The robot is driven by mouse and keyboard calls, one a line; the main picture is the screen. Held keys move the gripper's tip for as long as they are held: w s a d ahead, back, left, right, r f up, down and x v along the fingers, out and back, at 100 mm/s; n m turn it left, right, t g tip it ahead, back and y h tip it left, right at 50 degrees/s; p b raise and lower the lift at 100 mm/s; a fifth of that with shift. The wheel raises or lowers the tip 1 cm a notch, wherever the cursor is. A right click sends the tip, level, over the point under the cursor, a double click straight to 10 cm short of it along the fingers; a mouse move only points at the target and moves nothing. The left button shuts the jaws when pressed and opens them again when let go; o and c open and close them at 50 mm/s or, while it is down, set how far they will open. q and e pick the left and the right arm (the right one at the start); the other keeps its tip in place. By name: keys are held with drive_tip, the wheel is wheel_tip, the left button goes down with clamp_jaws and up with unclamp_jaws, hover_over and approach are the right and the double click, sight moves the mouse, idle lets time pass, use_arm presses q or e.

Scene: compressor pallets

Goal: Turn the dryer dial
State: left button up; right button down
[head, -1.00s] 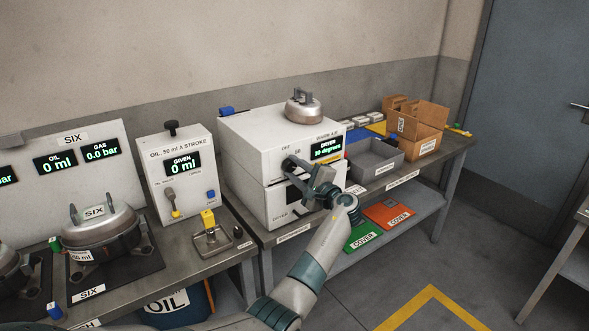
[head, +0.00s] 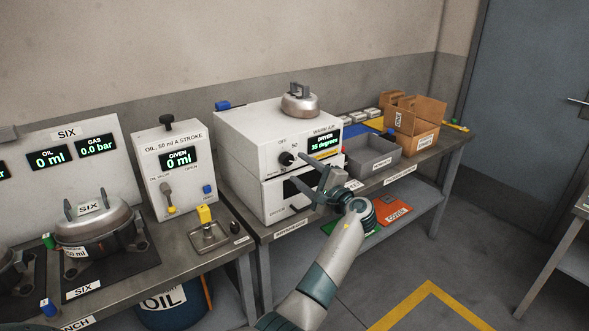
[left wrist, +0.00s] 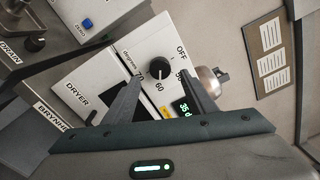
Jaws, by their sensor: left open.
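The dryer (head: 262,155) is a white box on the bench with a black dial (head: 287,158) on its front. In the left wrist view the dial (left wrist: 159,69) has a pale mark that appears to point toward 60. The dryer display (head: 324,147) reads 35 degrees. My left gripper (head: 302,177) is open and empty, just in front of the dryer and apart from the dial. In the left wrist view its fingers (left wrist: 160,76) frame the dial from both sides. My right gripper is not in view.
A metal pot-like part (head: 300,100) stands on the dryer. A grey tray (head: 372,155) and a cardboard box (head: 416,115) are to its right. The oil unit (head: 178,165) stands to the left. Covers (head: 394,211) lie on the lower shelf.

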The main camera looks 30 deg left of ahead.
use_arm(q)
drive_tip(key=b+v, duration=0.3)
drive_tip(key=v, duration=0.8)
drive_tip(key=shift+d, duration=0.35)
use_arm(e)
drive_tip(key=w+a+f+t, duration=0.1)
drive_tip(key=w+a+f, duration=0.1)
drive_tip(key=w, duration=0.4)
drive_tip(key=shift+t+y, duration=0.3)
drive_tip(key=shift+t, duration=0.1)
use_arm(q)
drive_tip(key=shift+s, duration=0.1)
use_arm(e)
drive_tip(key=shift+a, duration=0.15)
